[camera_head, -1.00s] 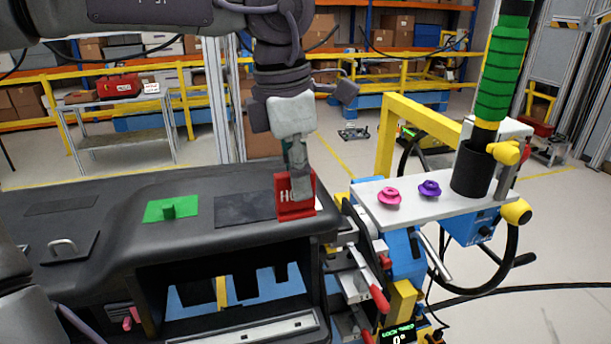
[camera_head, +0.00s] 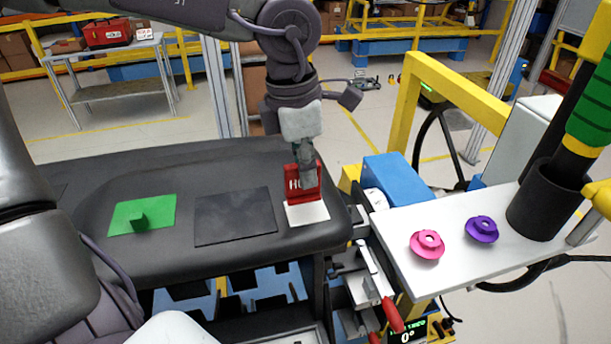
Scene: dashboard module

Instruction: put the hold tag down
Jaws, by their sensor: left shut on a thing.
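The red hold tag (camera_head: 296,186) with white lettering stands upright at the right end of the black dashboard top. My left gripper (camera_head: 305,172) comes down from above and is shut on the tag, its fingers covering part of the lettering. The tag is at the back edge of a white square (camera_head: 307,212) on the dashboard. I cannot tell whether its base touches the surface. My right gripper is not in view.
A green pad (camera_head: 160,214) with a small green block and a dark flat pad (camera_head: 235,216) lie to the left. A grey shelf (camera_head: 455,258) at right holds a pink knob (camera_head: 427,244), a purple knob (camera_head: 481,229) and a black cup (camera_head: 540,205).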

